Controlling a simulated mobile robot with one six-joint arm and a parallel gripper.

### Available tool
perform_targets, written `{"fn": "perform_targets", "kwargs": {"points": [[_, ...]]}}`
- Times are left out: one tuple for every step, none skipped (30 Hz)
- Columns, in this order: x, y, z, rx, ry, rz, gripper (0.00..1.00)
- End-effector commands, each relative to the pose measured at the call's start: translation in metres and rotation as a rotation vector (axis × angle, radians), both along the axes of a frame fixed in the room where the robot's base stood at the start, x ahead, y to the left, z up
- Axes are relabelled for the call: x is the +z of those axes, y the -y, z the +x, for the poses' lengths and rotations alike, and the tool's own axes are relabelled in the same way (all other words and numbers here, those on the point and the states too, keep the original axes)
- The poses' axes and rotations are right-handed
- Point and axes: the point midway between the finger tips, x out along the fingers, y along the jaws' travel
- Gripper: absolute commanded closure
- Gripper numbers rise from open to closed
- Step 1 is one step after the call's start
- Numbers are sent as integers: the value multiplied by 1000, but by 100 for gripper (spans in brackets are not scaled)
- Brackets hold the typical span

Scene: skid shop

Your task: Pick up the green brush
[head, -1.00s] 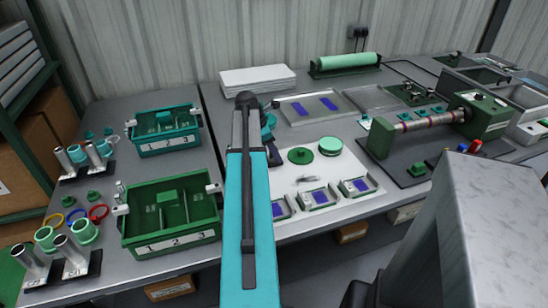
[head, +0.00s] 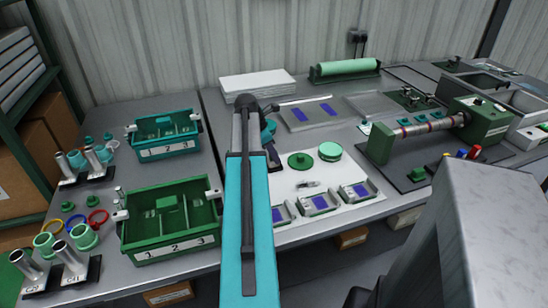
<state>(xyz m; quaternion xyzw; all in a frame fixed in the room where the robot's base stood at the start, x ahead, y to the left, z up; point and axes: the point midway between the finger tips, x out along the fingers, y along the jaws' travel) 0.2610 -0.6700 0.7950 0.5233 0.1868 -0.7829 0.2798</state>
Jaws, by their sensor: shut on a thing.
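My teal arm reaches up the middle of the view and hides the space behind it. The end of the arm bends out of sight there, and only a bit of teal and dark wrist shows at its right side. My gripper's fingers are hidden, so what is between them does not show. I cannot make out a green brush with certainty. A thin pale bar (head: 305,100) runs from beside the arm to the right, along the back of a grey tray (head: 335,120). I cannot tell whether it is held.
A green three-compartment bin (head: 171,250) and a teal bin (head: 165,151) stand left. A dark green disc (head: 300,161) and a mint round piece (head: 330,151) lie right of the arm on a white sheet. A mint roller (head: 345,67) and a white stack (head: 257,82) are behind.

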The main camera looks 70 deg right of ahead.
Motion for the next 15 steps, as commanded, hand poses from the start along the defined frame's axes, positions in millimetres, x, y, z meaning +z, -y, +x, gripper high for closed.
{"fn": "perform_targets", "kwargs": {"points": [[5, 1, 0, 0, 1, -2, 98], [7, 1, 0, 0, 1, -2, 98], [11, 1, 0, 0, 1, -2, 98], [13, 1, 0, -1, 1, -1, 98], [16, 1, 0, -1, 1, -1, 98], [20, 1, 0, -1, 1, -1, 98], [23, 1, 0, -1, 0, -2, 98], [26, 1, 0, 0, 1, -2, 98], [26, -3, -4, -2, 0, -1, 98], [25, -5, -7, -2, 0, -1, 98], [26, -7, -10, -1, 0, 0, 98], [26, -9, -13, -1, 0, 0, 98], [26, -11, -16, -1, 0, 0, 98], [26, -13, -19, -1, 0, 0, 98], [27, -16, -23, -1, 0, 0, 98]]}}
